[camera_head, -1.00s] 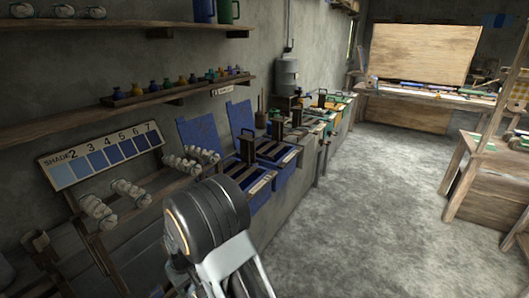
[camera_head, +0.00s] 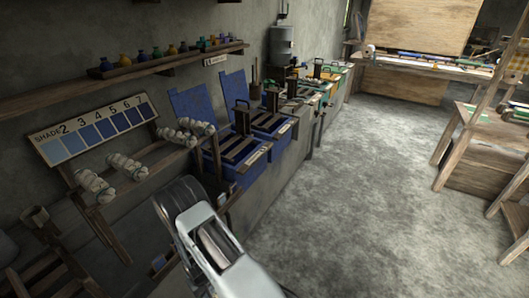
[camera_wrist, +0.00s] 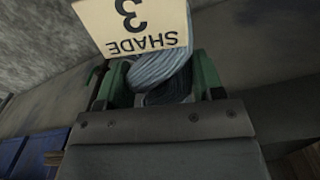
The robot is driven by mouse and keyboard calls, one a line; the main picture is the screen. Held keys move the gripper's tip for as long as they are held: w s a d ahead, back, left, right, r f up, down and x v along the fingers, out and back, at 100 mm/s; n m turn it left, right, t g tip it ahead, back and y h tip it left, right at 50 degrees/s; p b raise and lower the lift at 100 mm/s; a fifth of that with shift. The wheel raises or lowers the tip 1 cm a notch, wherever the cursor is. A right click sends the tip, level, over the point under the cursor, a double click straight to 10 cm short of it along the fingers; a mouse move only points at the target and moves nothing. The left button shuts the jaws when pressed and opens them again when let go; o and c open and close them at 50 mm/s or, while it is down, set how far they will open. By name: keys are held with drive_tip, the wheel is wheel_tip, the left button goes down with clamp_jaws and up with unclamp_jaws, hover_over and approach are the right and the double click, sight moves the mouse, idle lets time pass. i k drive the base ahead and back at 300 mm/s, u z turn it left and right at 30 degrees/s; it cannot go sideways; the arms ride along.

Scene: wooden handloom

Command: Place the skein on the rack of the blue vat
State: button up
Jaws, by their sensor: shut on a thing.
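My gripper (camera_wrist: 160,78) shows in the wrist view with its green fingers shut on a grey-blue skein (camera_wrist: 165,66). A cream tag (camera_wrist: 140,22) reading "SHADE 3" hangs over part of the skein. In the head view, two blue vats stand along the left wall, a nearer one (camera_head: 252,172) and a farther one (camera_head: 286,134). Each has a raised blue lid and dark wooden slats, like a rack, across its top. Blue box shapes (camera_wrist: 42,148) show at lower left in the wrist view. My arm is in front of the vats in the head view; it hides the gripper and skein there.
A stand with pale skeins (camera_head: 125,166) and a numbered shade board (camera_head: 95,130) is left of the vats. A shelf of small jars (camera_head: 160,62) runs above. More vats with green parts (camera_head: 325,85) stand beyond. The floor (camera_head: 350,200) at right is clear.

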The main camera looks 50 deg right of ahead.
sight(257, 121)
drive_tip(key=z, duration=2.55)
drive_tip(key=i, duration=2.75)
drive_tip(key=u, duration=1.9)
